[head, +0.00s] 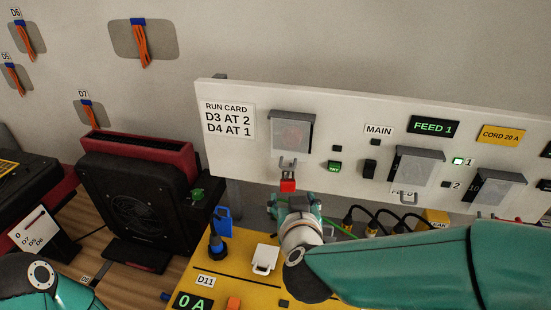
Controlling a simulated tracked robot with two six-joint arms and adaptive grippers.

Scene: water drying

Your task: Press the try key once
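The try key (335,167) is a small green-lit key marked TRY on the white panel (240,147), right of a grey-framed clear cover (292,132). My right arm comes in from the right, and its gripper (288,203) is below and left of the try key, apart from it. My own wrist hides most of this gripper, so I cannot tell whether its fingers are open or shut. A red padlock-like piece (288,186) is just above it, under a metal hasp. Part of my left arm shows at the lower left; its gripper is out of view.
A black switch (370,168) is right of the try key under the MAIN label. Other covers (419,167) stand out from the panel. Below are a yellow bench unit (235,262) and black cables (372,222). A black fan unit (135,205) stands left.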

